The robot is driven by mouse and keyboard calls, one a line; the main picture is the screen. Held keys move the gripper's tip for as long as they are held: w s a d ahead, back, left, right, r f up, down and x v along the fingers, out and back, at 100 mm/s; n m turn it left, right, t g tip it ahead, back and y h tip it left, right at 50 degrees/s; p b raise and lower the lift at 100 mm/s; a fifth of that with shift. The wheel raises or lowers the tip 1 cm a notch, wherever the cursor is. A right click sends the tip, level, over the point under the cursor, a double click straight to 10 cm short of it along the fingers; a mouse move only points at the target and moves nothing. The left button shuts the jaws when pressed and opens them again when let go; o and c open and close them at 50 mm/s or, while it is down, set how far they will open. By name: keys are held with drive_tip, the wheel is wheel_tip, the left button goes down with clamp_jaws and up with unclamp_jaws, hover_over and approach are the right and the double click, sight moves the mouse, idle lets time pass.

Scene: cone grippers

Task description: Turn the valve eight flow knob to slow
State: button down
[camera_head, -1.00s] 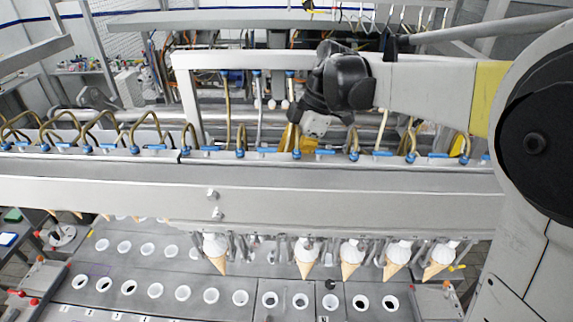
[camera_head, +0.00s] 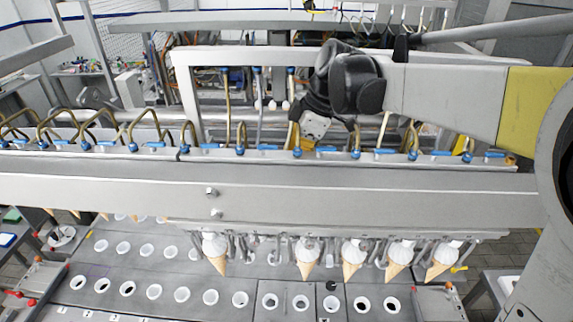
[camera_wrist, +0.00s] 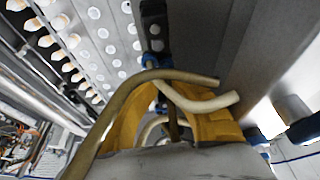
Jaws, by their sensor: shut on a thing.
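A row of valves with blue knobs runs along the top of the long metal rail. My gripper (camera_head: 307,143), with yellow fingers, reaches down behind the rail to a blue valve knob (camera_head: 297,153) near the middle. In the wrist view the yellow fingers of my gripper (camera_wrist: 167,100) close in around a blue valve part (camera_wrist: 158,65). The fingers are shut on it, though hoses crossing in front partly hide the grip. I cannot read a valve number or a slow mark.
Tan hoses (camera_head: 242,135) rise behind the rail beside the valves, and one pale hose (camera_wrist: 200,100) crosses close before my fingers. Filled cones (camera_head: 308,258) hang under the front of the machine above a plate with round holes (camera_head: 180,272).

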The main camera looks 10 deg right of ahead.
drive_tip(key=c, duration=1.4)
unclamp_jaws()
drive_tip(key=v, duration=1.2)
drive_tip(key=shift+w+a, duration=0.1)
